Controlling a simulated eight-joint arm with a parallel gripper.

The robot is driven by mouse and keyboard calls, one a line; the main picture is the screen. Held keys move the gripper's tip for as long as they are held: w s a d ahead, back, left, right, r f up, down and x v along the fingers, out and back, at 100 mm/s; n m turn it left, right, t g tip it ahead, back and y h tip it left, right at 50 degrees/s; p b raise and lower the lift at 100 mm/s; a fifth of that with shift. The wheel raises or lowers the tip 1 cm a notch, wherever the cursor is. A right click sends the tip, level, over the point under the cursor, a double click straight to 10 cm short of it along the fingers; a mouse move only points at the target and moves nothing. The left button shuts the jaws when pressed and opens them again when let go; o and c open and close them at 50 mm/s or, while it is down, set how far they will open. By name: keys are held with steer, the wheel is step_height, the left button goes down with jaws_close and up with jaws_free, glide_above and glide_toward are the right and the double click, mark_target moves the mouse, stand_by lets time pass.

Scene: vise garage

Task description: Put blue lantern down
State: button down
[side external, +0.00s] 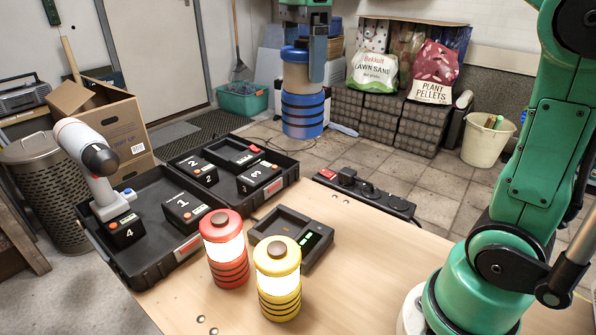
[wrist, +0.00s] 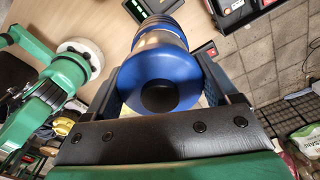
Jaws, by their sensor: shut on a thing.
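The blue lantern (side external: 302,98) is upright in the air in the side view, with a blue ribbed base and a pale middle. My gripper (side external: 304,50) is shut on its upper part from above. In the wrist view the lantern (wrist: 160,75) fills the space between the two fingers (wrist: 165,85), its dark top knob facing the camera. A red lantern (side external: 224,250) and a yellow lantern (side external: 277,278), both with lit white middles, stand upright side by side on the wooden table (side external: 380,270). The blue lantern is apart from both.
A charger with green lights (side external: 316,238) sits behind the lit lanterns. An open black case (side external: 150,265) holds numbered batteries and a white-grey tool (side external: 95,165). A power strip (side external: 365,195) lies along the table's far edge. Bare table shows right of the charger.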

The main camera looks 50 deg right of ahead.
steer(key=w+a+f, duration=0.1)
steer(key=f, duration=0.9)
steer(key=w+a+f+n, duration=0.1)
steer(key=a+f, duration=0.1)
steer(key=f, duration=0.8)
steer(key=shift+a, duration=0.15)
steer(key=shift+f, duration=0.3)
jaws_free()
steer(key=shift+r, duration=0.1)
